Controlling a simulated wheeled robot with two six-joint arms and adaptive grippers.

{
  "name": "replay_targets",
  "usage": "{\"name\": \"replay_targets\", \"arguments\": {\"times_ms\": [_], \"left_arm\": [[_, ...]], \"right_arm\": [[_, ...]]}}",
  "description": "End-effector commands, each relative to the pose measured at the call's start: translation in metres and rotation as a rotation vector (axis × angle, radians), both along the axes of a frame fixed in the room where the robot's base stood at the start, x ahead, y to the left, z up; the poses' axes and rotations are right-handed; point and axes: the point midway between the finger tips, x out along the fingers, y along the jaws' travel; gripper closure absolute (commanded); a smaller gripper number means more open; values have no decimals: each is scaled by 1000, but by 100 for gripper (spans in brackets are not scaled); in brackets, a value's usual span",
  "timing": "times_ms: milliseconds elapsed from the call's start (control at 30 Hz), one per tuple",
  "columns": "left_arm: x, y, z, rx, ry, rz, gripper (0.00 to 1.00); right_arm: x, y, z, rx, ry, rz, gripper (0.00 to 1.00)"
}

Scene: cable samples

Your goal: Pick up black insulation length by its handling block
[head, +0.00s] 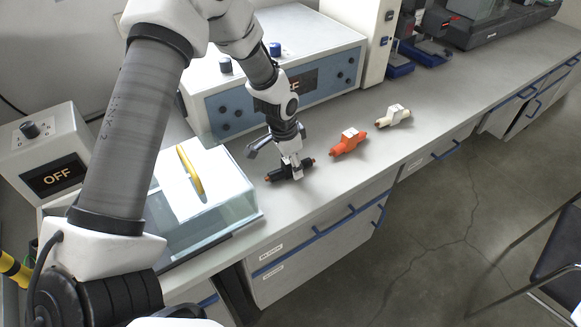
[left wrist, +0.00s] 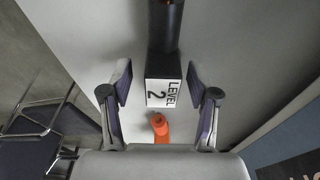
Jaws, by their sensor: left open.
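The black insulation length (head: 281,174) lies on the bench below my left gripper (head: 291,160) in the head view. In the left wrist view the black length (left wrist: 165,35) runs up to the top edge. My left gripper (left wrist: 160,85) is open, with one finger on each side of the block and a visible gap to both sides. Part of the black length is hidden behind the block. My right gripper is not in view.
An orange length (head: 348,144) and a cream length (head: 393,117) lie to the right on the bench (head: 440,95). A blue-panelled instrument (head: 330,75) stands behind. The bench's front edge is close.

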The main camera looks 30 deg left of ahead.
Motion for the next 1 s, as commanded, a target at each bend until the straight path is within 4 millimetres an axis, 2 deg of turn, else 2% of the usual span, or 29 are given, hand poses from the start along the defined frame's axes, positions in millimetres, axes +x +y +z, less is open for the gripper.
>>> {"name": "replay_targets", "arguments": {"times_ms": [100, 267, 300, 367, 400, 467, 800, 867, 1000], "left_arm": [[1, -1, -11, 0, 1, 1, 40], [1, -1, -11, 0, 0, 1, 40], [1, -1, -10, 0, 0, 1, 47], [1, -1, -10, 0, 0, 1, 68], [1, -1, -10, 0, 0, 1, 82], [1, -1, -10, 0, 0, 1, 100], [2, -1, -8, -1, -1, 1, 100], [2, -1, -2, -1, -3, 1, 100], [3, -1, 27, 0, -7, 0, 100]], "right_arm": [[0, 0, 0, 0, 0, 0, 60], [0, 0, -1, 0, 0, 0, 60], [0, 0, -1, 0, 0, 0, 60], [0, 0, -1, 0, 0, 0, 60], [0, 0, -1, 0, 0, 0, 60], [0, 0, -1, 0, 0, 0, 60], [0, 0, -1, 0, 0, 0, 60], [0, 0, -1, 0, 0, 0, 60], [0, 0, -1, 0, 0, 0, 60]]}}
